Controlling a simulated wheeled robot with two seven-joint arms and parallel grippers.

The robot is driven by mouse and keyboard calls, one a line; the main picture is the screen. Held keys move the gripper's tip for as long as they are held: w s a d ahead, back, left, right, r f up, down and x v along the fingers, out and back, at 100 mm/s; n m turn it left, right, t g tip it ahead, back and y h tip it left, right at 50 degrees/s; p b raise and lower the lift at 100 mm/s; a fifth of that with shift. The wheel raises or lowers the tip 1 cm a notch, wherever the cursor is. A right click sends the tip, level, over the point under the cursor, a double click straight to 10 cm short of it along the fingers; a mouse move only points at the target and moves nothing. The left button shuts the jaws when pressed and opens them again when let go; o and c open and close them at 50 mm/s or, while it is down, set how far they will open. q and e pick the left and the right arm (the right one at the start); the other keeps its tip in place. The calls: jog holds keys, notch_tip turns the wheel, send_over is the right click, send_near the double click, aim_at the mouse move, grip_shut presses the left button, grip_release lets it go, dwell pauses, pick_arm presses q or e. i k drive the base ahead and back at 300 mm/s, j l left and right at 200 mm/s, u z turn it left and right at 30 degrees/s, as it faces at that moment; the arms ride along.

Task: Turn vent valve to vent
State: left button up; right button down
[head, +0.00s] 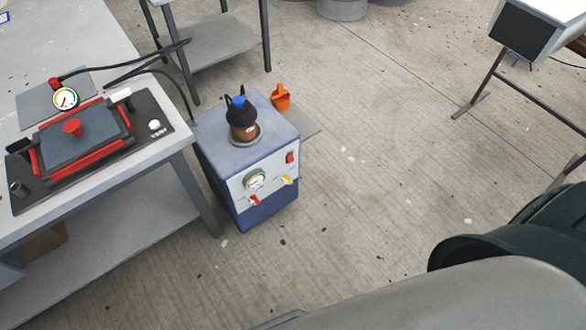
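A blue and white pump unit (248,165) stands on the floor beside the grey bench. Its pale front panel carries a round dial gauge (255,180), a red-handled valve (254,200), a yellow-handled valve (287,180) and a red switch (290,158). A brown jar with a black top and blue cap (241,120) sits on top of the unit. Neither of my grippers is in view.
The bench (160,152) at the left holds a black and red clamped mould (80,140) and a second gauge (66,98). Black hoses run from there towards the unit.

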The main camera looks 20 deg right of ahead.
aim_at(286, 178)
jog(key=i+l+u, duration=0.1)
jog(key=l+u, duration=0.25)
jog(key=l, duration=0.75)
jog(key=l+u, duration=0.3)
jog(key=l, duration=0.75)
jog(key=l+u, duration=0.15)
jog(key=l, duration=0.55)
jog(key=l+u, duration=0.15)
jog(key=l, duration=0.55)
jog(key=k+l+u, duration=0.15)
jog(key=l, duration=0.5)
